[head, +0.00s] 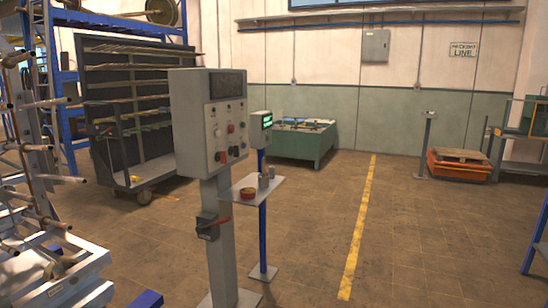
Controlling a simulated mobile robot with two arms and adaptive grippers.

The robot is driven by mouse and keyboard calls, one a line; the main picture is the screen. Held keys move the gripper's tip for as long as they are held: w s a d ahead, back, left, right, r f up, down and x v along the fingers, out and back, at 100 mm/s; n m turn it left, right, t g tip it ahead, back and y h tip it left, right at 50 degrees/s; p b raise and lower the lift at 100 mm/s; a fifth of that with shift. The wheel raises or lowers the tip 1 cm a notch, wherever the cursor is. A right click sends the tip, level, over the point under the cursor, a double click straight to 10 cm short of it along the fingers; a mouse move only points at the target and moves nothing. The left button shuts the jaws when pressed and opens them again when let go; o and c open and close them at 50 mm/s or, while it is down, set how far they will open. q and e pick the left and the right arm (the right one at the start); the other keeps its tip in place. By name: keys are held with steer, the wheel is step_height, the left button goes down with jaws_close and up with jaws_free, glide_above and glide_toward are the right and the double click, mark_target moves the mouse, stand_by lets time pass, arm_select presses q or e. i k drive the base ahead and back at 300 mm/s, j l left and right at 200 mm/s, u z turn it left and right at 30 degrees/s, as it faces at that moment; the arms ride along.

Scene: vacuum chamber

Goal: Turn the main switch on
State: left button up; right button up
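A grey control box (207,122) stands on a grey post (222,262) left of the middle. Its face has a dark display and several small knobs and buttons, with red ones among them. No label can be read, so I cannot tell which of these is the main switch. Neither of my grippers is in view.
Behind the post, a blue stand (262,222) carries a small tray (257,187) and a green-lit display (262,120). A rack with rods (40,180) and pale metal framework fill the left. Open tiled floor (400,240) with a yellow line (357,235) lies to the right.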

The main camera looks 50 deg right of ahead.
mark_target(221, 156)
steer(key=z, duration=1.3)
steer(key=i+l+z, duration=0.1)
steer(key=i, duration=0.25)
steer(key=l, duration=0.1)
